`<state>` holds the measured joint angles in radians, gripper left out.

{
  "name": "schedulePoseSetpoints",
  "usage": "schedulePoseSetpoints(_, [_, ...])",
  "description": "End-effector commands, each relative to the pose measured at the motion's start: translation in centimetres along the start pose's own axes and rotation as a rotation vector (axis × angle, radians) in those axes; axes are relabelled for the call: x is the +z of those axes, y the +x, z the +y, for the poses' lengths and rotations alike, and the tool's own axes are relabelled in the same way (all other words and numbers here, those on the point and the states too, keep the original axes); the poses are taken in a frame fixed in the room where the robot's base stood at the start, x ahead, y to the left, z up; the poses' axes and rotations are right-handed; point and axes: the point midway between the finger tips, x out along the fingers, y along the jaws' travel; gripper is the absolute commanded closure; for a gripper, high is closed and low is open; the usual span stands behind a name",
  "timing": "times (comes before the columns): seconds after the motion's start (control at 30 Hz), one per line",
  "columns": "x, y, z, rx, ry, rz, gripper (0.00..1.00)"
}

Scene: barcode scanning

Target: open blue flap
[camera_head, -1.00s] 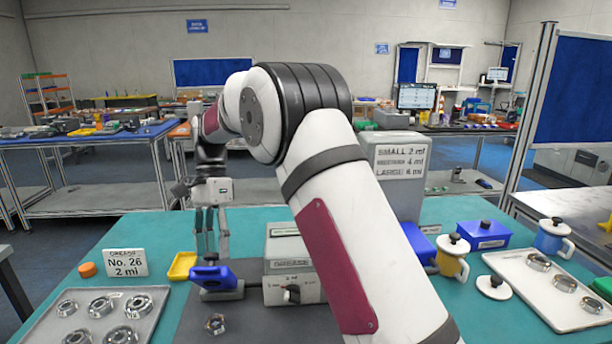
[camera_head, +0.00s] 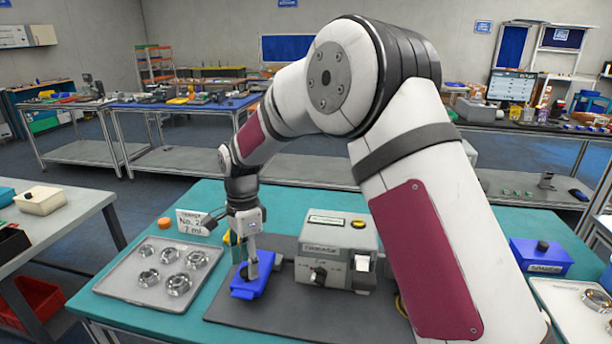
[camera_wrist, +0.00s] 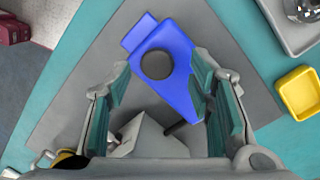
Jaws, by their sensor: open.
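The blue flap (camera_head: 246,289) is at the front left of the grey machine (camera_head: 337,238), on the dark mat. In the wrist view the blue flap (camera_wrist: 172,38) is a flat blue plate with a dark round knob (camera_wrist: 156,64). My gripper (camera_head: 250,266) is low over the flap, pointing down. In the wrist view its teal fingers (camera_wrist: 162,75) are apart, with the knob between and beyond them and nothing held. Whether a finger touches the flap I cannot tell. The fingers hide part of the flap in the head view.
A tray (camera_head: 107,284) of several metal rings is left of the mat. A yellow dish (camera_wrist: 301,92) lies near the flap. An orange cap (camera_head: 164,223) and a sign (camera_head: 193,223) stand behind the tray. A blue box (camera_head: 541,256) is at the right.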

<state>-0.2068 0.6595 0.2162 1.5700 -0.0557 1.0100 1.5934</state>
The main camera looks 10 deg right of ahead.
Motion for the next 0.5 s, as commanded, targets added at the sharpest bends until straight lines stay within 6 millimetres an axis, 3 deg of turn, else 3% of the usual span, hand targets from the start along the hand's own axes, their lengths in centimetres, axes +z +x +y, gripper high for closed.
schedulePoseSetpoints(0.2, [0.6, 0.8, 0.7, -0.092, -0.001, 0.091, 0.52])
schedulePoseSetpoints(0.5, [0.8, -4.2, 0.7, -0.090, 0.000, 0.087, 0.52])
